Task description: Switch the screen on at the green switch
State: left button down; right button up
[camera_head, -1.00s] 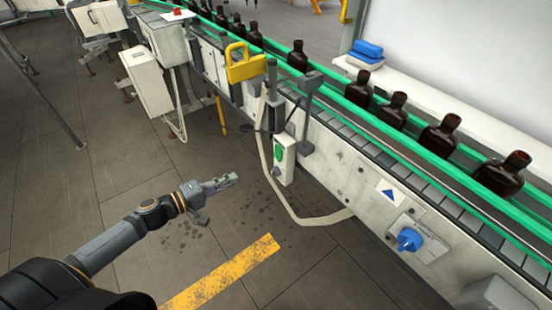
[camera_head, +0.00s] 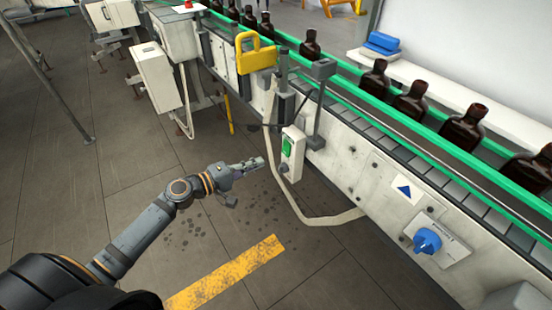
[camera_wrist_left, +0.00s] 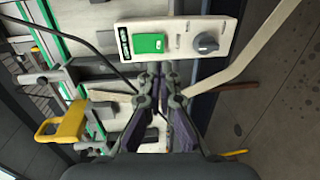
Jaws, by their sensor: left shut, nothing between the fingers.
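The green switch (camera_head: 287,146) is a green rocker on a pale control box (camera_head: 293,155) fixed to the side of the conveyor. In the left wrist view the green switch (camera_wrist_left: 149,44) sits beside a dark round knob (camera_wrist_left: 206,44) on the same box. My left gripper (camera_head: 260,162) is shut and empty, to the left of the box in the head view. In the left wrist view its fingertips (camera_wrist_left: 154,70) appear just below the green switch; I cannot tell whether they touch the box. My right gripper is not in view. I see no screen that I can identify.
The conveyor (camera_head: 345,165) with green rails carries several amber bottles (camera_head: 410,102). A yellow bracket (camera_head: 256,53) stands out above the box, and a pale cable (camera_head: 305,217) loops below it. A blue knob (camera_head: 427,241) is on the right.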

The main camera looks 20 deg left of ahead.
aim_at(284, 153)
pick_arm(q)
jog(key=p+x, duration=0.1)
jog(key=x, duration=0.5)
jog(key=shift+w+d+r, duration=0.1)
jog(key=shift+r, duration=0.1)
jog(key=shift+w+d+f, duration=0.2)
jog(key=shift+w+d, duration=0.25)
jog(key=shift+w, duration=0.1)
